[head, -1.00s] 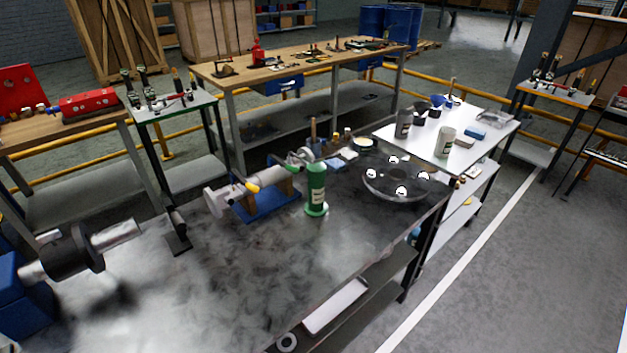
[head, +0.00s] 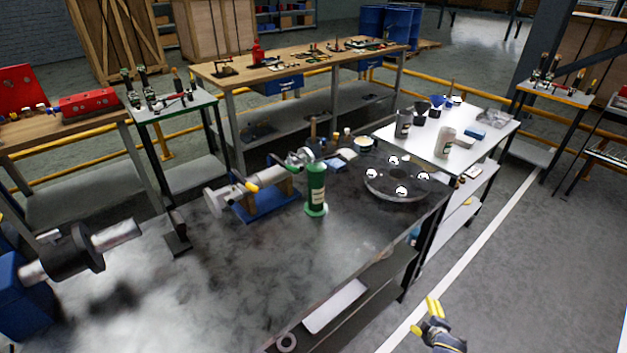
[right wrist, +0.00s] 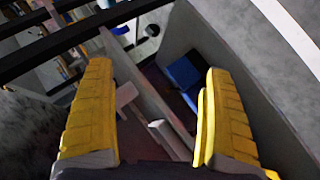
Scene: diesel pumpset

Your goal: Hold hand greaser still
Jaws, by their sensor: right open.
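A green upright cylinder with a pale label (head: 316,190), which looks like the hand greaser, stands on the dark metal bench (head: 240,265) in the head view. A grey metal part shows just behind its top; I cannot tell whether they are joined. My right gripper (head: 428,312) is low at the right, beyond the bench's front edge and well apart from the cylinder. In the right wrist view its yellow fingers (right wrist: 150,115) are spread with nothing between them. My left gripper is not in view.
A blue cradle (head: 268,204) holding a grey machine part stands left of the cylinder. A round dark flange (head: 397,182) lies to its right. A white table (head: 480,150) with containers stands beyond. The bench's front area is clear; a shelf with a white tray (head: 335,306) is below.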

